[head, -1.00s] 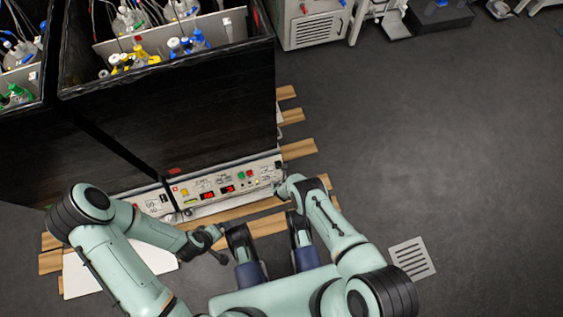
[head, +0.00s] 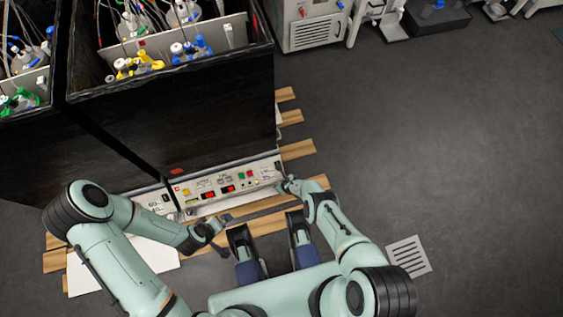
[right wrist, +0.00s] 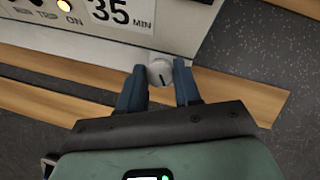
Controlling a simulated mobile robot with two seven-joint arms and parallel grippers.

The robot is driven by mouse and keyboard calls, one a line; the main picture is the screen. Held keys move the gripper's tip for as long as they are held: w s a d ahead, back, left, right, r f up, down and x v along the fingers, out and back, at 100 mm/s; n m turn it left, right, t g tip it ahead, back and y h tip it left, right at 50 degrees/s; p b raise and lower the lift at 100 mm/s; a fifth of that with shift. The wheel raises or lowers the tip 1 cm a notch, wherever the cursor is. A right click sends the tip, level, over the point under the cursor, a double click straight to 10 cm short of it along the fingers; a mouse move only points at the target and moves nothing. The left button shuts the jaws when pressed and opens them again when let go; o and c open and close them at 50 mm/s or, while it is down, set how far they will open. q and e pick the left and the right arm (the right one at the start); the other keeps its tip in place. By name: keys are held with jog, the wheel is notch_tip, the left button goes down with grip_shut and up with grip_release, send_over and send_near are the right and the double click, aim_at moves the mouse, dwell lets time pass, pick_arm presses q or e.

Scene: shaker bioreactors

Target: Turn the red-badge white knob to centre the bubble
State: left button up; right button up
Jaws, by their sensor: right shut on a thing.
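The white knob (right wrist: 160,72) shows in the right wrist view, with a dark index mark pointing down. It sits just below the lower edge of the cream control panel. My right gripper (right wrist: 160,88) is shut on it, one blue finger on each side. In the head view my right gripper (head: 280,184) is at the right end of the panel (head: 215,190) and hides the knob. No red badge can be made out beside it. A small yellow-green strip (head: 192,203) shows low on the panel's left; its bubble is too small to see. My left gripper (head: 224,234) hangs in front of the panel, apart from it.
The tall black shaker housing (head: 175,125) stands above the panel, with bottles inside its open top. Wooden slats (head: 298,150) lie under it. A white sheet (head: 130,262) lies at left.

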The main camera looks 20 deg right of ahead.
jog(key=shift+n, duration=0.3)
jog(key=o, duration=1)
jog(key=shift+o, duration=0.2)
pick_arm(q)
jog(key=s+d+r+g+p, duration=0.2)
jog(key=s+r+p, duration=0.3)
jog(key=r+p, duration=0.2)
jog(key=s+d+r+g+h+p, duration=0.1)
jog(key=s+d+r+g+p, duration=0.1)
jog(key=s+r+p, duration=0.4)
jog(key=shift+s+d+r+m+h+p, duration=0.15)
jog(key=shift+d+r+m+h+p, duration=0.2)
jog(key=shift+r+p, duration=0.3)
pick_arm(e)
jog(key=v, duration=1.3)
jog(key=shift+r, duration=0.2)
pick_arm(q)
jog(key=shift+a+f, duration=0.1)
pick_arm(e)
jog(key=shift+d, duration=0.1)
